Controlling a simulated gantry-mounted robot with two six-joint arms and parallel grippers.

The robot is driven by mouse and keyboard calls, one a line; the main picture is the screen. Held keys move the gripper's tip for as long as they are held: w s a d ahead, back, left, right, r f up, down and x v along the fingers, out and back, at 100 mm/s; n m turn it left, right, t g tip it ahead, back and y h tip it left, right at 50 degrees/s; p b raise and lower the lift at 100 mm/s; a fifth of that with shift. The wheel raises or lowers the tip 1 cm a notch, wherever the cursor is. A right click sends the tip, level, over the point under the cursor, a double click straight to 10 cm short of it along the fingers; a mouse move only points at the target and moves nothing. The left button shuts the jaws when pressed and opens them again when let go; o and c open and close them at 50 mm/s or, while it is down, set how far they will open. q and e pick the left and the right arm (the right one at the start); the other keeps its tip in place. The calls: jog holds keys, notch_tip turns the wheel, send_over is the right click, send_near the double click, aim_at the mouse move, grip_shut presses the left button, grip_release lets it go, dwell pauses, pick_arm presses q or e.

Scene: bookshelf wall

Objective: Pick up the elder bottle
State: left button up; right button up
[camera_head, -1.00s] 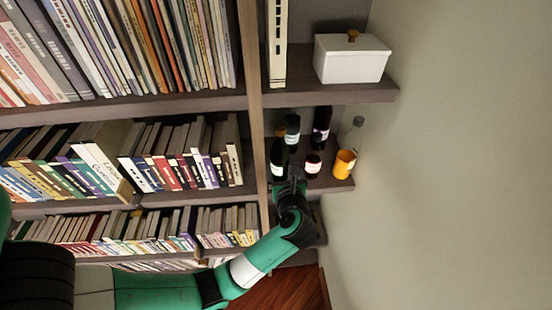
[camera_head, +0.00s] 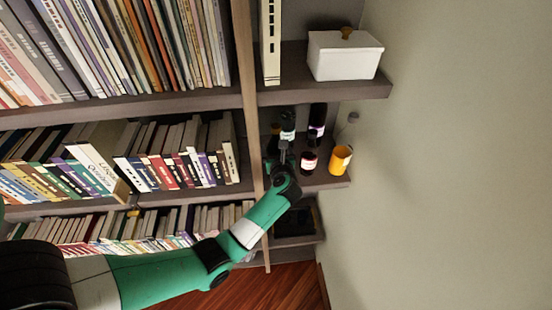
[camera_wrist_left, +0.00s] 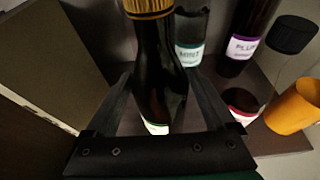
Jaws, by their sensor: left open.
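A dark bottle with a gold cap (camera_wrist_left: 158,60) stands between the fingers of my left gripper (camera_wrist_left: 163,88) in the left wrist view. A strip of pale label shows low on it, but its name cannot be read. My left gripper, also in the head view (camera_head: 284,145), is open, with a finger on each side of this bottle. I cannot tell whether either finger touches it. Behind it stands a bottle with a white and green label (camera_wrist_left: 191,40). A dark bottle with a purple label reading PLUM (camera_wrist_left: 246,38) stands to the right. My right gripper is not in view.
A short dark jar (camera_head: 308,162) and an orange mug (camera_head: 341,158) stand to the right on the same shelf. A wooden divider (camera_head: 249,110) separates this bay from the books. A white lidded box (camera_head: 345,58) sits on the shelf above.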

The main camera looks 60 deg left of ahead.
aim_at(277, 135)
pick_arm(q)
jog(key=shift+a, duration=0.15)
jog(key=shift+c, duration=0.3)
grip_shut()
jog(key=shift+r, duration=0.15)
jog(key=shift+d+r, duration=0.2)
jog(key=shift+r, duration=0.05)
notch_tip(277, 135, up, 6)
jog(key=shift+r, duration=0.15)
jog(key=s+d+b, duration=0.1)
jog(key=s+d, duration=0.2)
jog(key=d, duration=0.6)
jog(key=s+d, duration=0.3)
jog(key=d, duration=0.6)
jog(key=shift+s+d+b, duration=0.3)
jog(key=shift+b, duration=0.1)
